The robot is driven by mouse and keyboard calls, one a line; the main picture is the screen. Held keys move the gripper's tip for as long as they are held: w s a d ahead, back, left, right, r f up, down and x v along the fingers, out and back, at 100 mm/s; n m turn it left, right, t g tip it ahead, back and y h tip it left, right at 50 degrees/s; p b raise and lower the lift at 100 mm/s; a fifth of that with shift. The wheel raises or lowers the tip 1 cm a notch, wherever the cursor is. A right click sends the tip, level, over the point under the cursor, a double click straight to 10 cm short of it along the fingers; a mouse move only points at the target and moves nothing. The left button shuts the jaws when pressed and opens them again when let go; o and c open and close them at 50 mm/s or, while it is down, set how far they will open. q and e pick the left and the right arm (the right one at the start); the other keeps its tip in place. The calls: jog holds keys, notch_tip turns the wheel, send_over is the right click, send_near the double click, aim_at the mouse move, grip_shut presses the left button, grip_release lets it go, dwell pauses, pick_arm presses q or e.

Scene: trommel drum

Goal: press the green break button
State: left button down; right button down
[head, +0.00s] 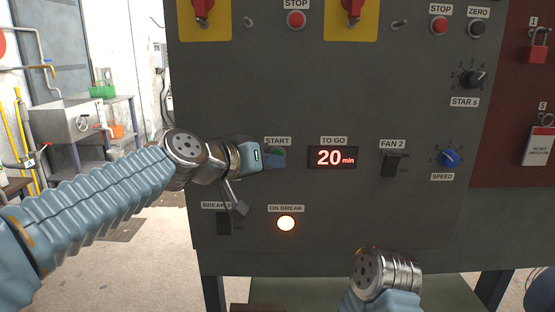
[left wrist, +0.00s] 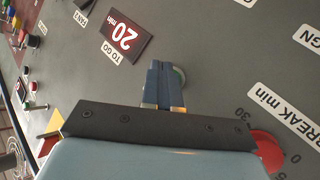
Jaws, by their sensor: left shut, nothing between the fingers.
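My left gripper (head: 276,157) is shut and empty, with its fingertips at the panel just below the START label (head: 277,141). In the left wrist view its closed fingers (left wrist: 164,86) point at a round button rim (left wrist: 180,76). The fingers cover most of this button, and its green colour shows only faintly in the head view. I cannot tell whether the fingertips touch it or whether it is pushed in. The ON BREAK lamp (head: 286,223) glows, and the TO GO display (head: 332,157) reads 20 min. My right gripper is out of view.
The grey panel (head: 300,90) fills the middle. A FAN 2 switch (head: 392,166) and a blue SPEED knob (head: 449,158) are at right. Red STOP buttons (head: 296,19) are above. In the left wrist view a red knob (left wrist: 268,151) sits beside a BREAK min scale. A sink (head: 82,118) stands at left.

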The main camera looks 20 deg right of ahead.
pick_arm(q)
jog(key=shift+s, duration=0.1)
jog(key=shift+s+a+b, duration=0.25)
jog(key=shift+s+b, duration=0.05)
jog(key=shift+s, duration=0.5)
jog(key=shift+s+a+b, duration=0.25)
jog(key=shift+s, duration=0.55)
jog(key=shift+s+a+b, duration=0.25)
jog(key=shift+s+b, duration=0.05)
jog(key=shift+s, duration=0.5)
